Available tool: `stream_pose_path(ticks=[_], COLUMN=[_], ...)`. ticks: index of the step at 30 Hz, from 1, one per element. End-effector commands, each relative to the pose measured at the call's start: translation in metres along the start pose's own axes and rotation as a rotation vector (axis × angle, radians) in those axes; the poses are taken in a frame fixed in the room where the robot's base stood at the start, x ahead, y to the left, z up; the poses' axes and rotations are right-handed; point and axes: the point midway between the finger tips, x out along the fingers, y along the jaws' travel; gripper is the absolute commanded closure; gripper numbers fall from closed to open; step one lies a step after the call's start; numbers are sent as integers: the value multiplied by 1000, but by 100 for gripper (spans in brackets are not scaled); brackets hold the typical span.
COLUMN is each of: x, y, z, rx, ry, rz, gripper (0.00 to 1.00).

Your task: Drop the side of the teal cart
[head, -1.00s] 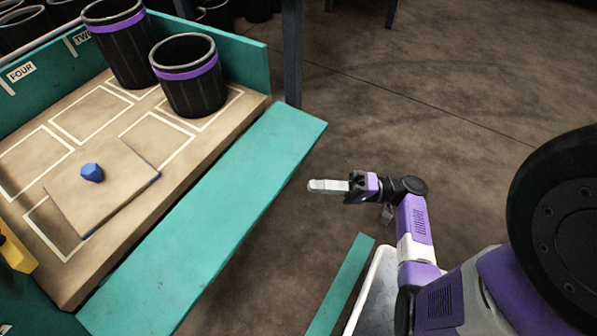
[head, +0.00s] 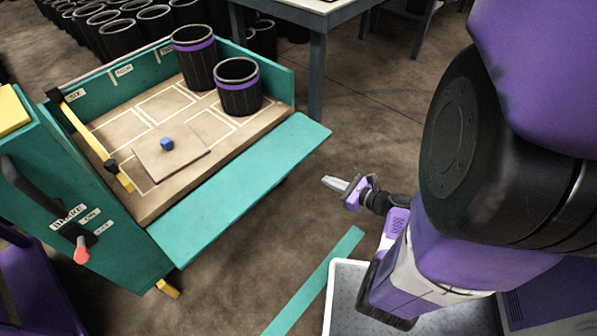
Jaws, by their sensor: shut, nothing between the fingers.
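The teal cart (head: 112,232) stands at the left in the head view. Its near side panel (head: 240,185) is folded down and sticks outward from the edge of the cart's bed (head: 150,203), roughly level with it. Two black rubber sleeves with purple bands, one at the back (head: 196,62) and one nearer (head: 238,92), stand upright on the bed. My gripper (head: 332,183) is shut and empty, in the open space to the right of the dropped panel and apart from it.
A board (head: 183,160) with a blue lump (head: 167,144) lies on the bed. A yellow bar (head: 95,143) runs along the cart's left end, near a red-tipped brake lever (head: 81,252). A teal strip (head: 318,280) lies on the floor. A table (head: 340,12) stands behind.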

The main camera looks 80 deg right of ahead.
Motion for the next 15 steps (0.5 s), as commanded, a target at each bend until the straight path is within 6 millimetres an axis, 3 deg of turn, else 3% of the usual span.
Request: stream_pose_path(ticks=[8, 15], x=[6, 43], y=[-5, -6], z=[-4, -6], rx=[118, 115], ry=[12, 10], rz=[-20, -18], gripper=[100, 100])
